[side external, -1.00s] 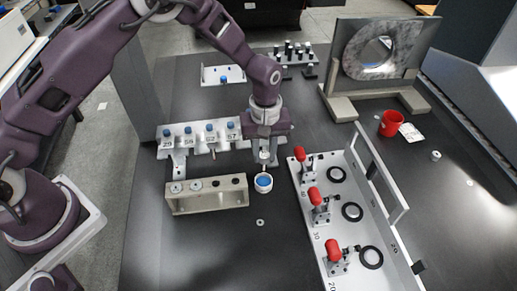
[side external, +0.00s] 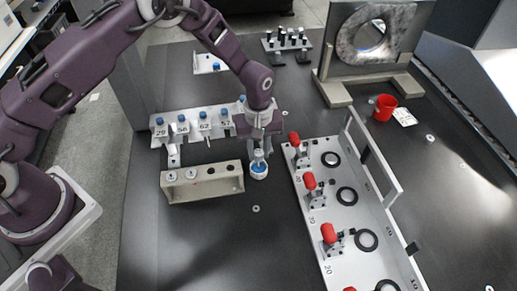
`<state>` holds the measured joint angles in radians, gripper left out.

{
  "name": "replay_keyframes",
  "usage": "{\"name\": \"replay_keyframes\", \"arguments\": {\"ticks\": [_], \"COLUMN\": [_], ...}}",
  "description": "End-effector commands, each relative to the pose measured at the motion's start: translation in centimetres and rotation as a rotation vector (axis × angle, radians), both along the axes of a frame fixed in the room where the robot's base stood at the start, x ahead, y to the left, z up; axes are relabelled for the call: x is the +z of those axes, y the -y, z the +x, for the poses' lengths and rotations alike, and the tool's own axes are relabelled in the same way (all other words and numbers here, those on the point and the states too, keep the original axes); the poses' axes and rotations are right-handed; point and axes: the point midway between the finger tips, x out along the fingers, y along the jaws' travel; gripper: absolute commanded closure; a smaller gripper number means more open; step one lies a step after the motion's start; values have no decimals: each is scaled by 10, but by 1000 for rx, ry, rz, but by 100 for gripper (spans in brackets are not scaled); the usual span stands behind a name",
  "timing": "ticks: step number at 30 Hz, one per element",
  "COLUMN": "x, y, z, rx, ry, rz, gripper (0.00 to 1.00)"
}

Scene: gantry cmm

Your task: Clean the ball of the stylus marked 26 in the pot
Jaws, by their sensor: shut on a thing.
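My gripper (side external: 259,145) is shut on a slim pale stylus (side external: 259,154) and holds it upright over the small white pot (side external: 259,175) with blue inside. The stylus's lower end is at the pot's mouth. Its ball is hidden or too small to see, so I cannot tell whether it touches the blue. No mark 26 can be read on it. A white rack (side external: 193,136) to the left holds several blue-topped styli, with labels that look like 29, 56, 62 and 57. My gripper hides the rack's right end.
A beige block with holes (side external: 203,186) stands close to the left of the pot. A white fixture tray (side external: 313,235) with red-handled clamps is to the right. A red cup (side external: 384,107) stands at the back right. A small washer (side external: 256,209) lies in front, on otherwise clear table.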

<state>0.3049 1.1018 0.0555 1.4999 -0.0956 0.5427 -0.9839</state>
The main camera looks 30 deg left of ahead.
Motion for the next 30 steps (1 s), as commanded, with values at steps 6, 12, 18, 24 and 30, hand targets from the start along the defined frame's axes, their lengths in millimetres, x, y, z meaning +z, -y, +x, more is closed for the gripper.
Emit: {"name": "replay_keyframes", "arguments": {"ticks": [6,12,18,24,30], "x": [-1,-3,-4,-5,-5], "y": [0,0,0,0,0], "z": [0,0,0,0,0], "rx": [0,0,0,-1,-1], "ry": [0,1,1,1,0], "rz": [0,-1,0,1,0], "gripper": [100,100,100,100,100]}}
